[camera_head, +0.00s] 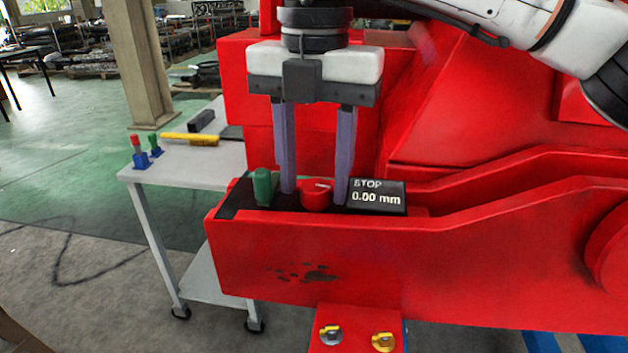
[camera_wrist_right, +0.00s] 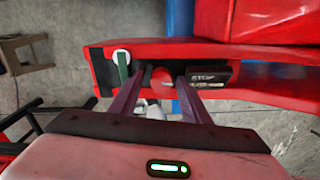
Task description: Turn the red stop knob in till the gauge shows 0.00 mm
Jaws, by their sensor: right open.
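The red stop knob (camera_head: 317,195) sits on the dark top plate of the red crane stand, with a small pale mark on its top. The gauge (camera_head: 377,196) to its right is a black box reading "STOP 0.00 mm". My right gripper (camera_head: 315,196) points down with its two fingers apart, one on each side of the knob. Whether the fingers touch the knob is not clear. In the right wrist view the knob (camera_wrist_right: 160,76) shows between the open fingers (camera_wrist_right: 158,84). My left gripper is not in view.
A green handle (camera_head: 263,187) stands just left of the knob. A pale cart (camera_head: 200,170) behind to the left bears a yellow tool (camera_head: 190,139) and small red and green pieces in blue holders. A grey knob (camera_head: 331,334) and a yellow knob (camera_head: 384,342) are on the red front below.

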